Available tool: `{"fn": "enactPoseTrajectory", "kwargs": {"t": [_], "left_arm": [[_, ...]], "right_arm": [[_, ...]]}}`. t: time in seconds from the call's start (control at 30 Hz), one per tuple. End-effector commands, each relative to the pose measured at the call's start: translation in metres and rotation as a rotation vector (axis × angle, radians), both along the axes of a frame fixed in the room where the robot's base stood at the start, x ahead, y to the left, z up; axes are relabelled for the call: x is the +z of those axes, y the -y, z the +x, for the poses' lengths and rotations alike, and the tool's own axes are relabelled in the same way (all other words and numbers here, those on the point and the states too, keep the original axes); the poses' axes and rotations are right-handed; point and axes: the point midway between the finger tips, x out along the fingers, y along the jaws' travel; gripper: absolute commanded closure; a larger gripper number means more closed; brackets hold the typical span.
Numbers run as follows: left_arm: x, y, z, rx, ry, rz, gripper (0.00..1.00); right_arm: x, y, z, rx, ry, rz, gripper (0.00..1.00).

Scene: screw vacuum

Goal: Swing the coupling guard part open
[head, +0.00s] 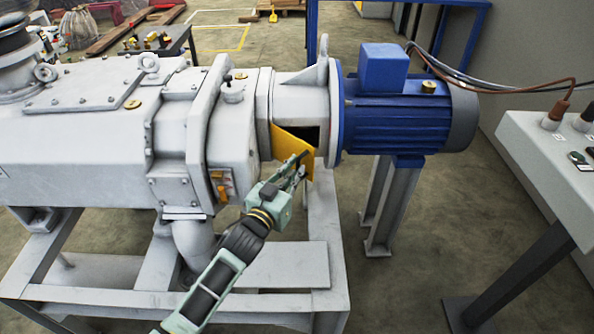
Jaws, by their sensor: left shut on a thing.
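The coupling guard part (291,145) is a yellow plate on the side of the grey coupling housing (298,104), between the pump and the blue motor. It stands tilted away from the housing, and a dark opening shows above and behind its right part. My left gripper (300,170) is at the guard's lower right edge, shut on it. The fingers hide part of that edge. My right gripper is not in view.
The grey screw vacuum pump (95,130) fills the left on a grey frame (335,270). The blue motor (400,112) is at the right of the housing. A control panel (555,170) stands far right. Open floor (400,285) lies between frame and panel.

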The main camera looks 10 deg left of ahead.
Motion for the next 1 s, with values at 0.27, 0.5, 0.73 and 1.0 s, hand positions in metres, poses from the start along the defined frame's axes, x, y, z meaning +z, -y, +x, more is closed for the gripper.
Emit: {"fn": "enactPoseTrajectory", "kwargs": {"t": [0.27, 0.5, 0.73, 1.0], "left_arm": [[0.0039, -0.0143, 0.0059, 0.024, 0.002, 0.005, 1.0], [0.0035, -0.013, 0.0052, 0.022, 0.003, 0.003, 0.83], [0.0026, -0.0105, 0.004, 0.019, 0.002, 0.001, 0.83], [0.0015, -0.0098, -0.0004, 0.016, 0.001, 0.001, 0.83]], "right_arm": [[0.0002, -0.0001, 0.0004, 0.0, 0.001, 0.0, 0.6], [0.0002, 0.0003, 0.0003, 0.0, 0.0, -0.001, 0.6], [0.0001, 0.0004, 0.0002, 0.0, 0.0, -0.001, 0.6], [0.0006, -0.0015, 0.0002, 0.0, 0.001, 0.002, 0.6]]}}
